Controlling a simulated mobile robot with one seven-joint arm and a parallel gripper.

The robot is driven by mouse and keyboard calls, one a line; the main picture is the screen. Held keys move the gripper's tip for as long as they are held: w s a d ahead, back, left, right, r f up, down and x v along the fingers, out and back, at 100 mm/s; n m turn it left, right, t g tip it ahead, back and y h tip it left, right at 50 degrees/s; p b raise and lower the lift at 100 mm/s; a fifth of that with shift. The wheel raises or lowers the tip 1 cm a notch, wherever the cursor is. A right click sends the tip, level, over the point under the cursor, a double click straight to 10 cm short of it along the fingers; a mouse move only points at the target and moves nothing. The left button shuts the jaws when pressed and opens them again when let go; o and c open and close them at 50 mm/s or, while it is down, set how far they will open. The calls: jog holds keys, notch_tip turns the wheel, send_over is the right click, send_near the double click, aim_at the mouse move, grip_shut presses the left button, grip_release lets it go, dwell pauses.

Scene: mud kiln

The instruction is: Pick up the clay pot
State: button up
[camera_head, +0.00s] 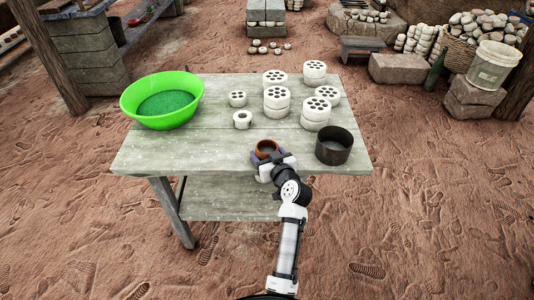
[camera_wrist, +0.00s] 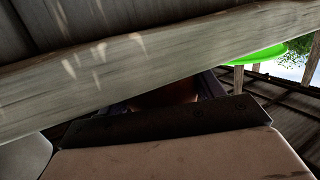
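The clay pot (camera_head: 266,146) is a small, round, orange-brown vessel with an open top near the front edge of the wooden table. My gripper (camera_head: 268,156) is right at the pot, reaching in from the front edge. Parts of the gripper show around the pot's lower side and hide its base. In the wrist view, a dark reddish patch of the pot (camera_wrist: 165,95) shows behind my gripper's dark edge, partly covered by a grey plank. I cannot tell whether the fingers press on the pot or whether it is lifted.
On the wooden table (camera_head: 145,150), a dark metal pot (camera_head: 334,147) stands close to the right of my gripper. A green basin (camera_head: 162,99) is at the left. White perforated blocks (camera_head: 276,98) and a white ring (camera_head: 242,120) stand behind. The front left tabletop is clear.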

jog(key=c, duration=0.3)
jog(key=shift+r, duration=0.15)
